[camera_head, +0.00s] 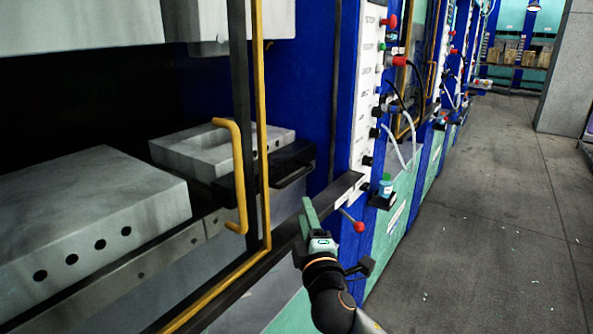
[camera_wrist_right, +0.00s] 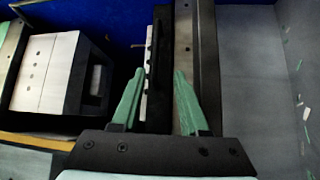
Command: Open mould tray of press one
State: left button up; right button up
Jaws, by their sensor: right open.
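The mould tray of the nearest press is a grey block (camera_head: 215,150) with a square recess and a black front (camera_head: 245,185). A black bar handle (camera_head: 294,176) sticks out of that front. A grey block with a black end (camera_wrist_right: 50,75) shows at the left of the right wrist view; I cannot tell for certain that it is the tray. My right gripper (camera_head: 308,212) has green fingers and is below and a little right of the handle, apart from it. In the right wrist view the gripper (camera_wrist_right: 158,100) is open, with nothing held. My left gripper is not in view.
A larger grey block (camera_head: 90,215) with holes lies nearer. The control panel (camera_head: 367,100), a red-knobbed lever (camera_head: 358,226) and a small bottle (camera_head: 385,185) are to the right.

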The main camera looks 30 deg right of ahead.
aim_at(296, 177)
jog(key=shift+w+d+r, duration=0.3)
jog(key=shift+w, duration=0.3)
jog(key=shift+w+d+r, duration=0.25)
jog(key=shift+w+d, duration=0.05)
jog(key=shift+w, duration=0.25)
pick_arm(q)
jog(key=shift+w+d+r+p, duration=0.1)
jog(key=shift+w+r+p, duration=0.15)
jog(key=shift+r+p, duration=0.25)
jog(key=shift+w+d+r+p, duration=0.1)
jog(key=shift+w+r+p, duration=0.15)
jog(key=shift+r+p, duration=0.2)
pick_arm(e)
jog(key=x, duration=1.1)
grip_shut()
